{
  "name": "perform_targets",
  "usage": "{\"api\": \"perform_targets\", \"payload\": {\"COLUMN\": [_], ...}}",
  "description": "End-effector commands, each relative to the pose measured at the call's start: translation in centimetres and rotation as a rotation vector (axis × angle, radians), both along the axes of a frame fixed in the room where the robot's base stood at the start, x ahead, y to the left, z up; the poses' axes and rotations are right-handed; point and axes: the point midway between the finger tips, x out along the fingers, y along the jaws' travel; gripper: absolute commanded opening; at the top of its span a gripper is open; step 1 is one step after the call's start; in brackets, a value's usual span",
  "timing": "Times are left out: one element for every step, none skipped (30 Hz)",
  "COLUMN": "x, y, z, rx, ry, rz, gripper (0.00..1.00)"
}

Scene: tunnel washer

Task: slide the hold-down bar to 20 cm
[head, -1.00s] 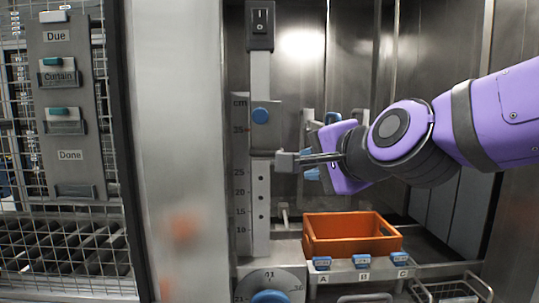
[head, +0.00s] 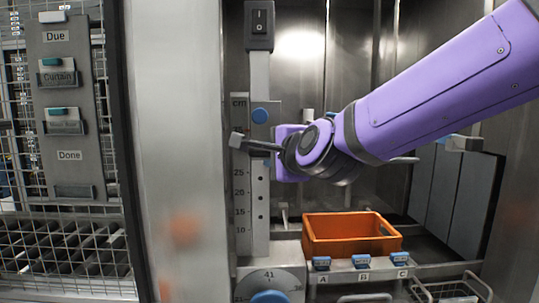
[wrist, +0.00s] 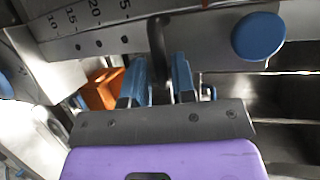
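The upright cm scale (head: 260,205) stands left of centre in the head view, with marks from 10 upward. The slider with its blue knob (head: 260,115) sits high on it, near where 35 was readable earlier. In the wrist view the scale (wrist: 85,40) runs across the top, and the blue knob (wrist: 258,37) is at the upper right. My gripper (wrist: 160,80) has its two blue fingers apart. A dark rod (wrist: 157,38) shows between and beyond the fingers; contact cannot be told.
An orange crate (head: 352,236) stands below my gripper, behind blue clips labelled A, B and C. A dial (head: 270,282) is below the scale, and a switch (head: 260,22) is above it. A steel post (head: 178,150) and mesh panel (head: 75,235) are at left.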

Motion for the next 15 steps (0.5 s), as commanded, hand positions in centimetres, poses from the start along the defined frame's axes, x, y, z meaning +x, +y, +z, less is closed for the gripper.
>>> {"api": "perform_targets", "payload": {"x": [0.6,0.8,1.1,1.3,1.5,1.6,1.8,1.8,1.9,1.9,2.0,2.0,2.0,2.0,2.0], "y": [0.2,0.3,0.4,0.5,0.6,0.7,0.7,0.7,0.7,0.8,0.8,0.8,0.8,0.8,0.8], "z": [-0.1,-0.2,-0.3,-0.3,-0.4,-0.4,-0.4,-0.4,-0.4,-0.4,-0.4,-0.4,-0.4,-0.4,-0.4], "rx": [0.001,0.001,0.001,0.0,-0.001,-0.001,-0.001,-0.001,0.0,0.0,0.0,0.0,0.0,0.0,0.0], "ry": [0.001,0.001,0.001,0.001,0.001,0.001,0.001,0.001,0.0,0.0,0.0,0.0,0.0,0.0,0.0], "rz": [0.0,0.0,0.0,0.0,0.001,0.0,0.0,0.0,0.0,0.0,0.0,0.0,0.0,0.0,0.0], "gripper": [0.24,0.24,0.24,0.24,0.24,0.24,0.24,0.24,0.24,0.24,0.24,0.24,0.24,0.24,0.24]}}
